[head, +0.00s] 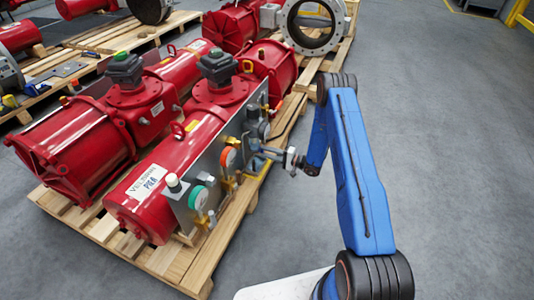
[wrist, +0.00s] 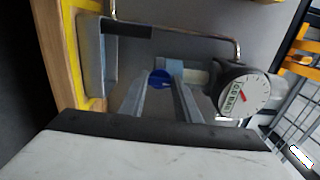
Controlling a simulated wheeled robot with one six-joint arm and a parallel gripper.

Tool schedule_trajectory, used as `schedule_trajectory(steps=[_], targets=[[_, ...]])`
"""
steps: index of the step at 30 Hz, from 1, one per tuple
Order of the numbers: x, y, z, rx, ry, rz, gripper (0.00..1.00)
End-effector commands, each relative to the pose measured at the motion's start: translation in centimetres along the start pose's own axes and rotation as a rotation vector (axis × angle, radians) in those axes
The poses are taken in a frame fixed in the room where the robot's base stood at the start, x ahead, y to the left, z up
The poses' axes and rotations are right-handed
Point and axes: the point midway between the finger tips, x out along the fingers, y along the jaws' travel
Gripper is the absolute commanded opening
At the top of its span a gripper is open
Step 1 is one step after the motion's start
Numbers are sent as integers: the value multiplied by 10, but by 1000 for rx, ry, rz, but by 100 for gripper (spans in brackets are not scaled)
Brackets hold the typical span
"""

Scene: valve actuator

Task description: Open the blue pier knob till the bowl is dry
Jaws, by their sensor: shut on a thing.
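The blue knob (wrist: 159,77) shows in the wrist view between the tips of my gripper (wrist: 163,84), which is shut on it. Behind the knob is a pale blue part (wrist: 174,65) that may be the bowl; I cannot tell whether it holds liquid. In the head view my gripper (head: 262,151) reaches the right side of the grey panel (head: 210,165) on the front red actuator. The knob is too small to make out there.
A dial gauge (wrist: 243,95) sits right of my fingers, and a bent metal tube (wrist: 180,28) runs above them. Red actuators (head: 75,145) stand on a wooden pallet (head: 175,262). A large valve ring (head: 313,25) stands behind. The grey floor at right is clear.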

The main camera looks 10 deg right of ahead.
Motion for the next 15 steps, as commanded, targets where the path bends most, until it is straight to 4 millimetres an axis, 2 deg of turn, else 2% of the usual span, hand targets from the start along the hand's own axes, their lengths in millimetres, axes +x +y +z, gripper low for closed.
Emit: schedule_trajectory(steps=[2,3,5,15], targets=[[-1,2,2,4,-1,3,7],[-1,2,2,4,-1,3,32],[-1,2,2,4,0,3,46],[-2,1,0,2,0,1,48]])
